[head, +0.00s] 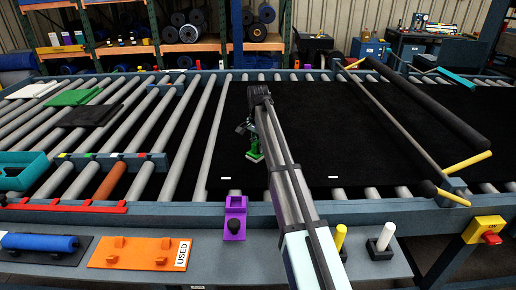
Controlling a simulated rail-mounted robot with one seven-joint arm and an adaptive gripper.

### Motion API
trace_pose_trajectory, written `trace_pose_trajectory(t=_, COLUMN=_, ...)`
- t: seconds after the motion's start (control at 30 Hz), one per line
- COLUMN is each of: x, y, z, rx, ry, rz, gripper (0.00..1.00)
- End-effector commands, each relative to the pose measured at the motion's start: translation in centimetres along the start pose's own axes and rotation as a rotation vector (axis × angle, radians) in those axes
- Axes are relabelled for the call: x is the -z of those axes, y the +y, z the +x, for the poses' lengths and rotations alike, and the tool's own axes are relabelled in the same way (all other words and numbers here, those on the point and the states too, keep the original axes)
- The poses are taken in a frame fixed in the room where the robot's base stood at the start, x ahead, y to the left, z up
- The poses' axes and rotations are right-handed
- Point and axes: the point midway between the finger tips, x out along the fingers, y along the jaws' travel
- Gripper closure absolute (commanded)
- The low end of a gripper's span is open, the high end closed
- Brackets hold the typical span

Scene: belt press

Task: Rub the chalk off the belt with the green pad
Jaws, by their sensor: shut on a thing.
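The black belt (380,155) lies flat across the rollers from the middle to the right. Two short white marks (334,177) show near its front edge; I cannot tell whether they are the chalk. My gripper (253,148) is low over the left part of the belt, shut on a small green thing (255,158) that looks like the green pad. The gripper and arm hide much of it, and I cannot tell whether it touches the belt. No other chalk is clear, and my arm hides part of the belt.
White, green (78,97) and black sheets lie on the rollers at far left, near a teal tray (22,170). A bar with yellow handles (467,161) crosses the belt at right. The front ledge holds an orange plate labelled USED (130,253), a purple holder (235,217) and handled tools.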

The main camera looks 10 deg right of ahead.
Motion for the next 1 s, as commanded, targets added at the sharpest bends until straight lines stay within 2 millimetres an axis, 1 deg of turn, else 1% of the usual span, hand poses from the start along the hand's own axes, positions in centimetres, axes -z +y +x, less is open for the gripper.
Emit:
trace_pose_trajectory(t=0.03, x=-0.6, y=0.6, z=0.1, rx=-0.002, ry=-0.002, rz=0.000, gripper=1.00)
trace_pose_trajectory(t=1.0, x=-6.1, y=6.2, z=0.1, rx=-0.003, ry=-0.003, rz=0.004, gripper=1.00)
